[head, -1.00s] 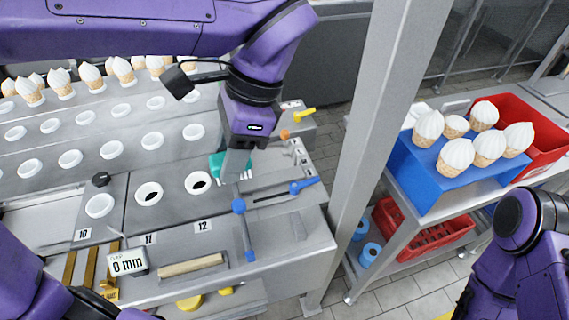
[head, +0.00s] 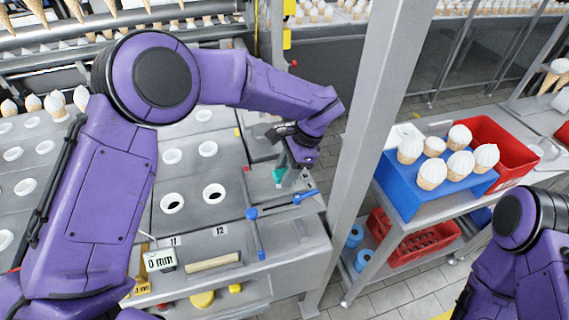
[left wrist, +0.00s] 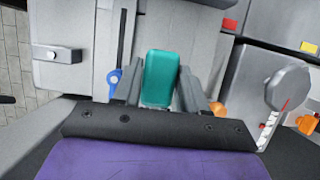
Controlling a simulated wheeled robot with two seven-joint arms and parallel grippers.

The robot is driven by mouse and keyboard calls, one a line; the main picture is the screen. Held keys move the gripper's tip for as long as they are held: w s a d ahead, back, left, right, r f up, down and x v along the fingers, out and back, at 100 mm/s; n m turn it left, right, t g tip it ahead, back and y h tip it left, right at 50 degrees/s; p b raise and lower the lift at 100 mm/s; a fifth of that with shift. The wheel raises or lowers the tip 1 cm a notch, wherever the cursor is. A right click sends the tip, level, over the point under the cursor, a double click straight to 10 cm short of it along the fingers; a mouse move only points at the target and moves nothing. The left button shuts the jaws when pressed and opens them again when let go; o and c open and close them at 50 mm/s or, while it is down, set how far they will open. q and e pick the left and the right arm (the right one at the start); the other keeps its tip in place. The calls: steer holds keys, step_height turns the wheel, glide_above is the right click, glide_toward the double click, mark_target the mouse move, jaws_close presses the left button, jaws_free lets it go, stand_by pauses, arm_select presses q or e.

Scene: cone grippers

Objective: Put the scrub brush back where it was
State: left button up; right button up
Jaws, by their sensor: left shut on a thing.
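The scrub brush shows as a teal block (head: 280,174) at the right end of the steel counter, partly hidden by my left gripper (head: 291,177). In the left wrist view the teal brush (left wrist: 160,78) lies between the two grey fingers of my left gripper (left wrist: 160,92), which are shut on it. The brush is over or at the grey counter surface; I cannot tell whether it touches it. My right arm shows at the right edge of the head view, but its gripper is out of view.
Blue-handled levers (head: 300,198) stand close to the gripper on the counter's front. A steel post (head: 372,130) rises just to the right. Beyond it, a blue box (head: 415,195) holds several cones beside a red crate (head: 520,158). A grey knob (left wrist: 287,86) stands right of the fingers.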

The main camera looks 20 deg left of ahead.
arm_select(q)
steer(key=shift+w+f, duration=0.6)
steer(key=shift+w, duration=0.25)
steer(key=o, duration=0.9)
steer(key=shift+w+a+f, duration=0.1)
steer(key=shift+w+a, duration=0.05)
steer(key=shift+w, duration=0.05)
steer(key=shift+o, duration=0.6)
steer(key=shift+s, duration=0.15)
steer(key=shift+s+r, duration=0.4)
steer(key=shift+w+d+r+b, duration=0.2)
steer(key=shift+w+d+b, duration=0.05)
steer(key=shift+w+b, duration=0.1)
steer(key=b+v, duration=0.2)
steer(key=v, duration=0.9)
arm_select(e)
steer(key=f, duration=0.1)
steer(key=w+f, duration=0.1)
steer(key=f, duration=0.1)
steer(key=shift+f, duration=0.15)
arm_select(q)
steer(key=shift+a+r, duration=0.1)
steer(key=shift+r, duration=0.05)
